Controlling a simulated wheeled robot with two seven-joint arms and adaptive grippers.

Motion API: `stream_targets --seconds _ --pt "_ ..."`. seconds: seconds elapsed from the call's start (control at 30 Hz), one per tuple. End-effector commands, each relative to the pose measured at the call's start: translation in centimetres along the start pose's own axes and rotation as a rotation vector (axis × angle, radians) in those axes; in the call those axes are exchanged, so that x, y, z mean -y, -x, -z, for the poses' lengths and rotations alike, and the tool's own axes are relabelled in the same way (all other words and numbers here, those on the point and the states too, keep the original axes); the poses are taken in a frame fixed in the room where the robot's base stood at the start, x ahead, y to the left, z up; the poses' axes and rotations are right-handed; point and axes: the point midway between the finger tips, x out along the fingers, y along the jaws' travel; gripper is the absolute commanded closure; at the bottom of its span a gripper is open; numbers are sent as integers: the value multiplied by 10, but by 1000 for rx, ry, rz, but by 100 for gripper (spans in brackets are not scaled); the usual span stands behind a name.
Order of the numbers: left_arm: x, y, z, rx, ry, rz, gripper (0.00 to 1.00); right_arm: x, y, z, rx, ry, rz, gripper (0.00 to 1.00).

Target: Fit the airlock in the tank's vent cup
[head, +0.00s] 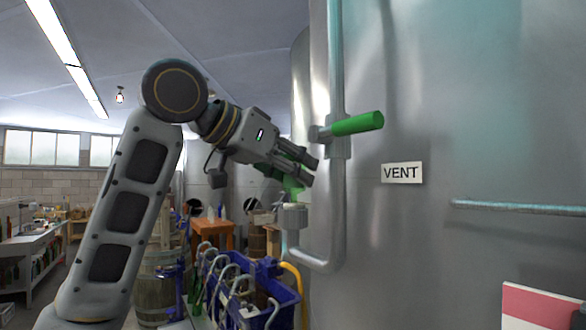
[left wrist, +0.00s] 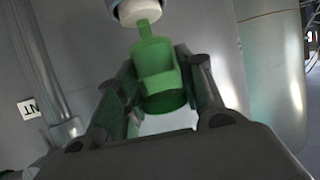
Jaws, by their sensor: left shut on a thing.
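The airlock (head: 291,188) is green. My left gripper (head: 305,170) is shut on it, and in the left wrist view the airlock (left wrist: 160,80) sits between the two fingers (left wrist: 165,100). The vent cup (head: 293,216) is a small pale grey cup on the tank's side pipe, directly below the airlock in the head view. In the left wrist view the airlock's narrow end meets a whitish piece (left wrist: 138,11) at a grey rim. I cannot tell whether the airlock is inside the cup or just above it. My right gripper is not in view.
The steel tank (head: 450,120) fills the right side, with a VENT label (head: 402,173). A vertical pipe (head: 337,70) and a green-handled valve (head: 355,124) stand close right of my gripper. A barrel (head: 158,283) stands lower left.

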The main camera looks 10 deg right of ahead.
Motion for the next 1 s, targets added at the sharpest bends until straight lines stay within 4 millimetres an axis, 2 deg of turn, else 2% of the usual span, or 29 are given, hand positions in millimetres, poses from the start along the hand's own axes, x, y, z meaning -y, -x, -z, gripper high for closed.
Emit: stream_targets --seconds 0.07,0.1,0.27,0.73,1.0 --pt "0 0 0 0 0 0 97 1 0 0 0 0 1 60" --pt "0 0 0 0 0 0 61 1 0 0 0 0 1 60" --pt "0 0 0 0 0 0 40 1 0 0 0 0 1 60" --pt "0 4 0 -1 0 1 40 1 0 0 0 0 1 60" --pt "0 29 1 -1 -1 1 40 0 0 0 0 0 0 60"
